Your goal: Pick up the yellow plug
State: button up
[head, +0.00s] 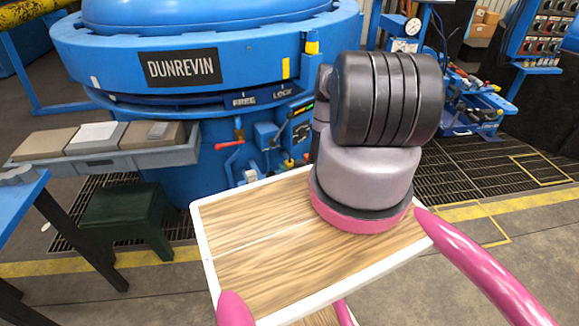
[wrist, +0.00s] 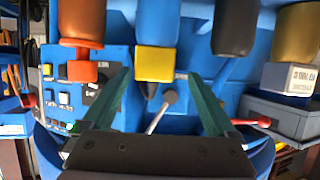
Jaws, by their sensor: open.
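My gripper (wrist: 157,76) shows there as two teal fingers, spread apart. The plug appears between the fingertips, beyond or level with them; I cannot tell the exact depth. No contact shows, and nothing is held. In the head view my arm hides the gripper, and I cannot surely pick out the plug there.
An orange block (wrist: 83,71) hangs left of the plug, under a brown cylinder. Another dark cylinder (wrist: 235,28) is to the right, near a grey box (wrist: 280,115). A lever (wrist: 161,112) stands between the fingers. The blue furnace (head: 130,70) and a grey tray (head: 110,160) are ahead.

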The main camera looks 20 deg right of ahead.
jog(key=x, duration=0.5)
jog(key=shift+w+d+f, duration=0.2)
jog(key=shift+d+f, duration=0.1)
jog(key=shift+d, duration=0.1)
jog(key=shift+c, duration=0.3)
grip_shut()
jog(key=shift+r, duration=0.1)
